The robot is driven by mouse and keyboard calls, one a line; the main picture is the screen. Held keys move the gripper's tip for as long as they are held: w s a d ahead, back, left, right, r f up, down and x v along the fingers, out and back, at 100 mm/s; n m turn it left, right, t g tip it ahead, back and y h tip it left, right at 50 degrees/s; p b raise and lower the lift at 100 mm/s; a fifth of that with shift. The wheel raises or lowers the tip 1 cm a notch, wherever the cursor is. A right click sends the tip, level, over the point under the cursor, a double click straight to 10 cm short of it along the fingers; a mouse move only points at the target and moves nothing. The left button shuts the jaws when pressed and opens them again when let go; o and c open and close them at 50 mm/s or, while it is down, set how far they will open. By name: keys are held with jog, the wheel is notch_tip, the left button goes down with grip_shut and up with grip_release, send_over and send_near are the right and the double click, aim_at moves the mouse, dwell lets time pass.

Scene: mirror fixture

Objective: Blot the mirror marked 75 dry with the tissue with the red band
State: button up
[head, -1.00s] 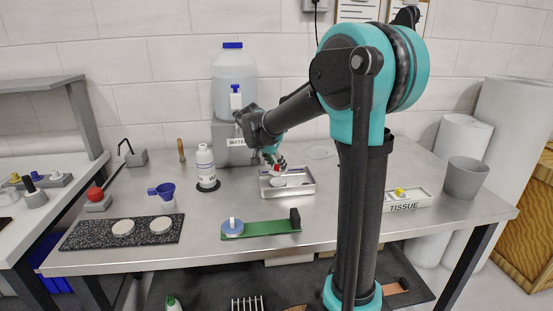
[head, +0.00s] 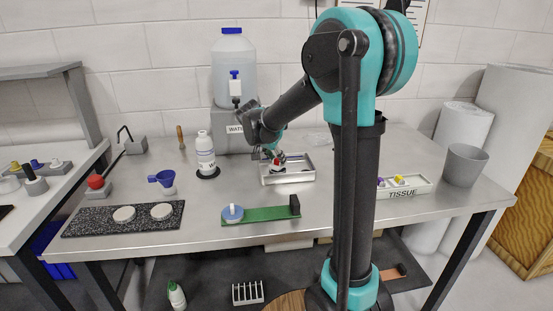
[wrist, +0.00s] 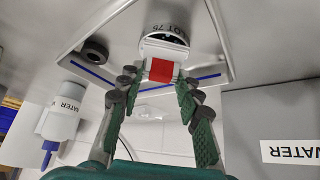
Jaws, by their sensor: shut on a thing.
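My gripper (wrist: 158,92) is shut on the tissue with the red band (wrist: 161,71). The red band and some white tissue show between the fingers. The mirror marked 75 (wrist: 165,42) is a white round piece with a dark face and "LOT 75" lettering. It is in the metal tray (wrist: 225,43). The tissue's tip is at the mirror's near edge; I cannot tell whether they touch. In the head view, my gripper (head: 278,151) is low over the tray (head: 306,176), and the red band (head: 277,161) shows just above the mirror, which is partly hidden.
A dark ring (wrist: 94,52) lies in the tray. The water tank (head: 235,85) stands behind, a white bottle (head: 205,156) to the left. A green strip (head: 265,214) with a blue disc lies in front. The tissue box (head: 420,189) and grey bin (head: 464,166) are at the right.

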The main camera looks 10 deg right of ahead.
jog(key=shift+f, duration=0.55)
dwell(1.4)
jog(key=shift+r, duration=3.5)
